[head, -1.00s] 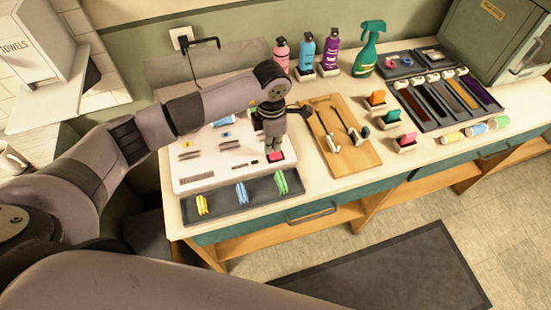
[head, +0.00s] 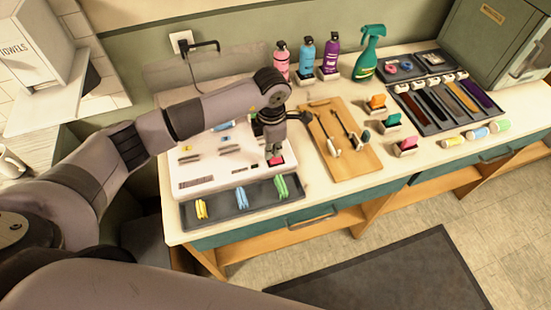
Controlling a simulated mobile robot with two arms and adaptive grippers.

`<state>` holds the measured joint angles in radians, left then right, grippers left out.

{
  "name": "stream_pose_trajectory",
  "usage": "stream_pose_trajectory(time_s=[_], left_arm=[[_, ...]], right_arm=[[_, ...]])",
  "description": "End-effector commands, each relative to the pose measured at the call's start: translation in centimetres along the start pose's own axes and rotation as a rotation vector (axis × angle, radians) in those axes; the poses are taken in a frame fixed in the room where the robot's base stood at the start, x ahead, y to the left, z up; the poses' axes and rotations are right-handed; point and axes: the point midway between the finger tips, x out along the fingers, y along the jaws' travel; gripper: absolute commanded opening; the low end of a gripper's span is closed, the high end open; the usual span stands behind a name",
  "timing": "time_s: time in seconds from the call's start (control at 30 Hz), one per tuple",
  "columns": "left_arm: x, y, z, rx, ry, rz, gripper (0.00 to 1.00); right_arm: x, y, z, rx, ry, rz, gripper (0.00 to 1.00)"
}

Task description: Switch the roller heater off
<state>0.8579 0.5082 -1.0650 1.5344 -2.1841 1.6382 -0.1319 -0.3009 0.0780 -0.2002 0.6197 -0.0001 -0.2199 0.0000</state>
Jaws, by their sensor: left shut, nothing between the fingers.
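A low white unit (head: 207,172) with slots and small coloured pieces stands on the left of the counter; it looks like the roller heater. A red switch-like piece (head: 277,160) is at its front right corner. My left gripper (head: 273,155) points down right over this corner, its fingers shut and empty, at or just beside the red piece. The fingers partly cover the red piece, so I cannot tell whether they touch it or which way it is set. My arm hides the back of the unit. My right gripper is not in view.
A dark tray (head: 222,208) with coloured clips lies in front of the unit. A wooden board (head: 352,165) with two tools lies right of my gripper. Bottles (head: 306,57) stand behind. Small coloured blocks (head: 391,121) and a dark strip tray (head: 437,121) are further right.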

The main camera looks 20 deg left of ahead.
Motion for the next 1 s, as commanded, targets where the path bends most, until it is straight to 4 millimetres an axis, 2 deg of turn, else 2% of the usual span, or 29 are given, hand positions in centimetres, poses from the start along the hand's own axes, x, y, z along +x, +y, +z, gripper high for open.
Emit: stream_pose_trajectory(time_s=[1.0], left_arm=[[0.79,0.0,0.0,0.0,0.0,0.0,0.0]], right_arm=[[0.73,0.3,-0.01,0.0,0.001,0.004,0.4]])
